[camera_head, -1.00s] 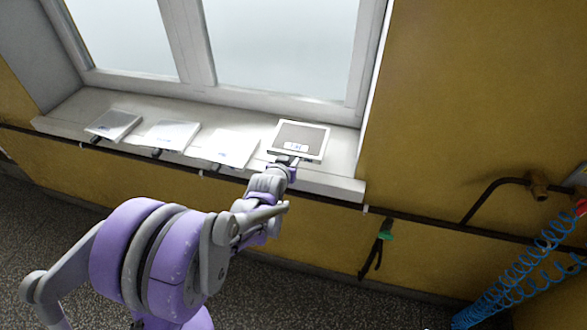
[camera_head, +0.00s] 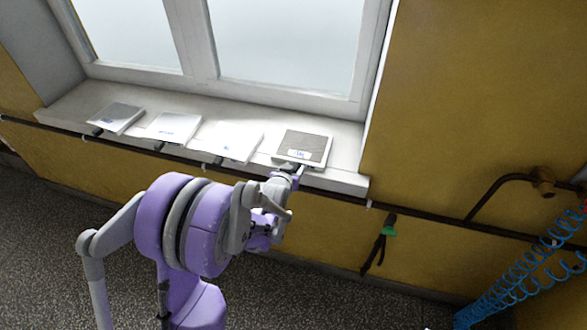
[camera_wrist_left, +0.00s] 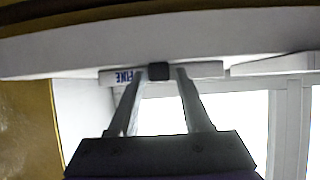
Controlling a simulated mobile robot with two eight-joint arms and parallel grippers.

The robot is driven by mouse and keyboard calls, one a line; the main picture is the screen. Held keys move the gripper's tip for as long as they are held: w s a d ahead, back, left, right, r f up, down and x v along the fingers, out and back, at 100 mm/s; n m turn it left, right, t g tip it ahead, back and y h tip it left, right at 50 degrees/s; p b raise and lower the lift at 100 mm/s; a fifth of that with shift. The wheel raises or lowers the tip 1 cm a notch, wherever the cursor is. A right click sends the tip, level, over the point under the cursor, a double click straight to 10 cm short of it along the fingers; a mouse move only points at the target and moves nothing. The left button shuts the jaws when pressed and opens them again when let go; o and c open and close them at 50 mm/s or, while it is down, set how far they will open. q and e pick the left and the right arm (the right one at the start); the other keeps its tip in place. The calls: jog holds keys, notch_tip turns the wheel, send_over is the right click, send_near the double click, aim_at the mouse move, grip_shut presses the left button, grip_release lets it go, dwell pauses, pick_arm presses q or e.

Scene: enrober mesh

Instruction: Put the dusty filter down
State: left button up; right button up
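The dusty filter (camera_head: 305,146), a flat square panel with a grey face, a white rim and a small label, lies at the right end of the white window sill (camera_head: 345,178). My left gripper (camera_head: 298,172) is at its front edge. In the left wrist view, the filter's edge (camera_wrist_left: 205,69) carries blue lettering. Its dark tab (camera_wrist_left: 158,71) lies between the fingers of my left gripper (camera_wrist_left: 161,72). A narrow gap shows beside the tab, so the fingers look open around it. My right gripper is not in view.
Three more filters lie in a row to the left: a greyish one (camera_head: 117,118), a white one (camera_head: 174,128) and another white one (camera_head: 228,141). A blue coiled hose (camera_head: 520,270) is at right.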

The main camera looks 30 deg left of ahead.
pick_arm(q)
jog(key=shift+o, duration=0.5)
jog(key=shift+r, duration=0.3)
jog(key=v, duration=1.2)
jog(key=s+d+m+g+h, duration=0.1)
jog(key=s+d+g, duration=0.2)
jog(key=s+d, duration=0.3)
jog(key=s+d+m+g+h, duration=0.1)
jog(key=s+d+g, duration=0.2)
jog(key=s, duration=0.9)
jog(key=d, duration=0.3)
jog(key=shift+d+f+m+g+h+p, duration=0.3)
jog(key=shift+d+f+m+h+p, duration=0.05)
jog(key=shift+m+h+p, duration=0.05)
jog(key=shift+c, duration=0.3)
